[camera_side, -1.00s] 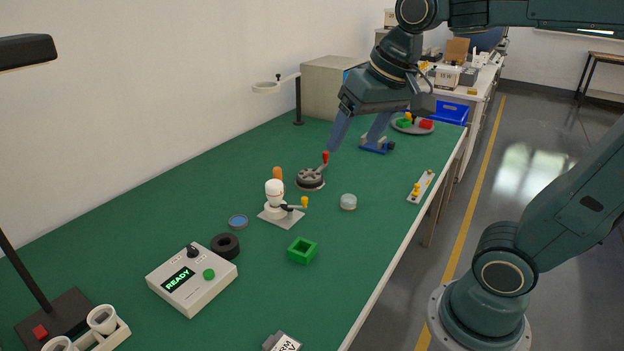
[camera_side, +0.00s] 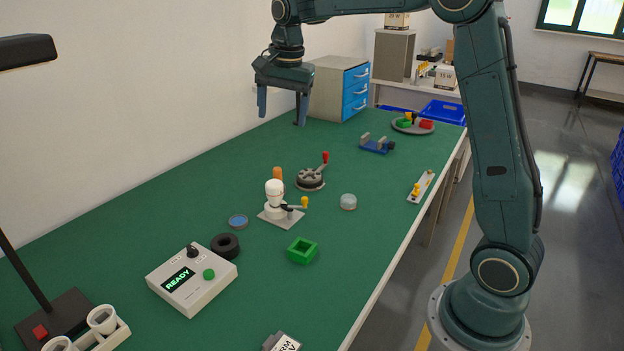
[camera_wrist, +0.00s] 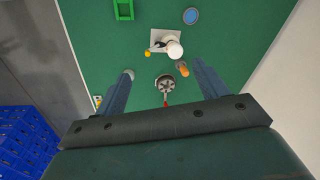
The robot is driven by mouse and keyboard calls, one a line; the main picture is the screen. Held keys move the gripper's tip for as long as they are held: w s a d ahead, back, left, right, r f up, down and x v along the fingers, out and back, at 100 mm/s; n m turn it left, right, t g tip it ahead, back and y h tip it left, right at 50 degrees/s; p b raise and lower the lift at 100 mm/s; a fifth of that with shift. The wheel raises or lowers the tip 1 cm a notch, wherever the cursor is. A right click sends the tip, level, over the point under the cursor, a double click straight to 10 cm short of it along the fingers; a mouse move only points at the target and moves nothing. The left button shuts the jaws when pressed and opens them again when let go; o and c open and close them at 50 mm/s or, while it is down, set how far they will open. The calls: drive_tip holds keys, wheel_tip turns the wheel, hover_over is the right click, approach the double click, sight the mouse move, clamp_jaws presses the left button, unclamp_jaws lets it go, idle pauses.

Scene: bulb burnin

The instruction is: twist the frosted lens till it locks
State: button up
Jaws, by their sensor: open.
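A small pale, cloudy cylinder (camera_side: 348,201), which looks like the frosted lens, stands alone on the green bench mat. In the wrist view a pale round piece (camera_wrist: 129,72) at the left fingertip looks like the same part, partly hidden. A fixture (camera_side: 280,214) with a white rounded head, a grey base plate and a yellow-ended lever stands left of it. My gripper (camera_side: 281,118) is open and empty, high above the far part of the bench. In the wrist view its spread fingers (camera_wrist: 164,76) frame nothing held.
A dark round fixture (camera_side: 311,179) with a red-tipped lever, an orange bulb-like piece (camera_side: 277,174), a blue disc (camera_side: 238,221), a black ring (camera_side: 225,245) and a green square holder (camera_side: 302,250) stand nearby. A control box (camera_side: 192,279) reads READY. Mat around the pale cylinder is clear.

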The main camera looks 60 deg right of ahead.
drive_tip(key=w+d+f+m+g, duration=0.1)
drive_tip(key=w+d+f+m, duration=0.3)
drive_tip(key=w+f, duration=0.15)
drive_tip(key=m, duration=0.3)
hover_over(275, 182)
wheel_tip(275, 182, down, 6)
drive_tip(key=shift+a+g, duration=0.1)
drive_tip(key=shift+g, duration=0.3)
drive_tip(key=shift+f, duration=0.2)
drive_tip(key=shift+f, duration=6.75)
drive_tip(key=c, duration=1)
